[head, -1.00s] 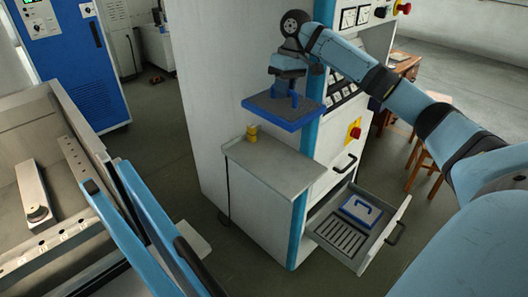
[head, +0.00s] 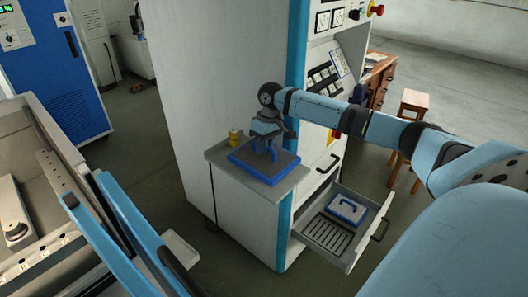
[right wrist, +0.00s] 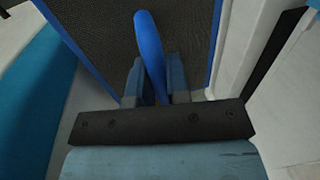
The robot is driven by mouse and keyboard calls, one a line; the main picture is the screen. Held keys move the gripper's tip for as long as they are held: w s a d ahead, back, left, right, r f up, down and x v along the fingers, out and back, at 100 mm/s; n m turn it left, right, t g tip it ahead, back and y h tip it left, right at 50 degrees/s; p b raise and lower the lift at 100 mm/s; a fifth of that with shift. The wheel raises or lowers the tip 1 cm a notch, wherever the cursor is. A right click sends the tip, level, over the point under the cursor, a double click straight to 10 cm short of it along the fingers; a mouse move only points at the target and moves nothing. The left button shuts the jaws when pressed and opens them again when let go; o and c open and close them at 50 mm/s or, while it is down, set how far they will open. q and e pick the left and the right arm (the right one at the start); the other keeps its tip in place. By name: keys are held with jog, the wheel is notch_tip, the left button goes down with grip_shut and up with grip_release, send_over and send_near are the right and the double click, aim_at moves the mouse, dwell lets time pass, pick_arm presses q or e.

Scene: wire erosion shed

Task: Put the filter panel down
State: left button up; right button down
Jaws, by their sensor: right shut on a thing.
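The filter panel (head: 286,163), a flat grey mesh panel with a blue frame and blue handle, is at the small grey side shelf (head: 290,185) of the white cabinet. It looks level and at or just above the shelf top; I cannot tell if it bears fully on it. My right gripper (head: 268,150) is above it, shut on its blue handle. In the right wrist view the handle (right wrist: 150,50) stands between the fingers, with the dark mesh (right wrist: 95,30) beyond. My left gripper is not in view.
Below right, an open drawer (head: 318,237) holds another blue-framed piece with a handle (head: 346,210).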

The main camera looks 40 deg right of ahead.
notch_tip(320, 180, down, 2)
jog(key=shift+w+f, duration=0.1)
jog(key=shift+f, duration=0.05)
jog(key=c, duration=1.1)
grip_release()
jog(key=shift+f, duration=0.1)
jog(key=r, duration=0.2)
jog(key=d+r, duration=0.1)
jog(key=r, duration=0.4)
jog(key=shift+d+r, duration=0.25)
jog(key=shift+r, duration=0.1)
